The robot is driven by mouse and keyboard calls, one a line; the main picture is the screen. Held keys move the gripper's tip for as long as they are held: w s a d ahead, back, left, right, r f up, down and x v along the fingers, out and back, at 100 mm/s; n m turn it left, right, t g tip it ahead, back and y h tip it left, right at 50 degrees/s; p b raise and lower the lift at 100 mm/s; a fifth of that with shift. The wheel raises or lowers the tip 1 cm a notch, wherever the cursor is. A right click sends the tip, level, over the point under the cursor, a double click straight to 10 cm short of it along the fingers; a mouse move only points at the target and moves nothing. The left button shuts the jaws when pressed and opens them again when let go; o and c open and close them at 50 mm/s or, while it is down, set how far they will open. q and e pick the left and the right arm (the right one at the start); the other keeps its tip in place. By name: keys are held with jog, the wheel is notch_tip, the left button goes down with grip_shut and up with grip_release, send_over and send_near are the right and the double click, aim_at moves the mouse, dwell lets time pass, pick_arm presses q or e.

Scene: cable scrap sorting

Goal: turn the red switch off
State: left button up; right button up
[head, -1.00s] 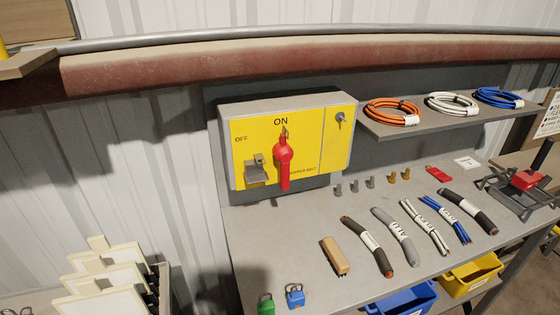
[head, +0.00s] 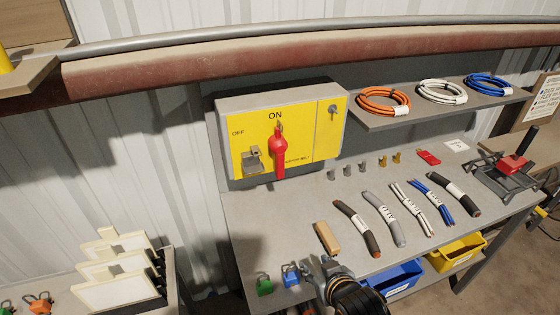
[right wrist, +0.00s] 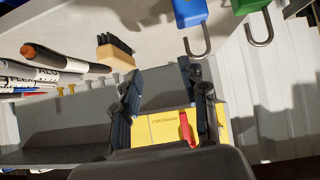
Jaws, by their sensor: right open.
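The red switch (head: 279,158) is on the front of a yellow-faced box (head: 305,148) on the bench's back panel. A grey metal hasp (head: 252,161) sits left of the handle. My right gripper (head: 322,282) is at the bottom of the head view, over the bench's front edge and well away from the switch. In the right wrist view the gripper (right wrist: 160,80) is open and empty, with the red switch (right wrist: 187,128) visible beyond, between its fingers. My left gripper is not in view.
Green (head: 264,284) and blue (head: 291,273) padlocks and a wooden brush (head: 326,238) lie near the right gripper. Several cable pieces lie to the right. Cable coils rest on a shelf (head: 440,107). The bench (head: 270,222) below the box is clear.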

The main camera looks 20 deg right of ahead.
aim_at(281, 166)
jog(key=w+r+t, duration=0.8)
jog(key=w+r, duration=0.4)
jog(key=shift+y, duration=0.4)
jog(key=w+p, duration=0.1)
jog(key=w, duration=0.3)
jog(key=w+a+p, duration=0.1)
jog(key=w, duration=0.3)
jog(key=w+p, duration=0.1)
jog(key=w, duration=0.3)
jog(key=shift+a+r, duration=0.15)
jog(key=shift+r, duration=0.05)
jog(key=shift+w+f, duration=0.1)
jog(key=shift+w, duration=0.7)
grip_shut()
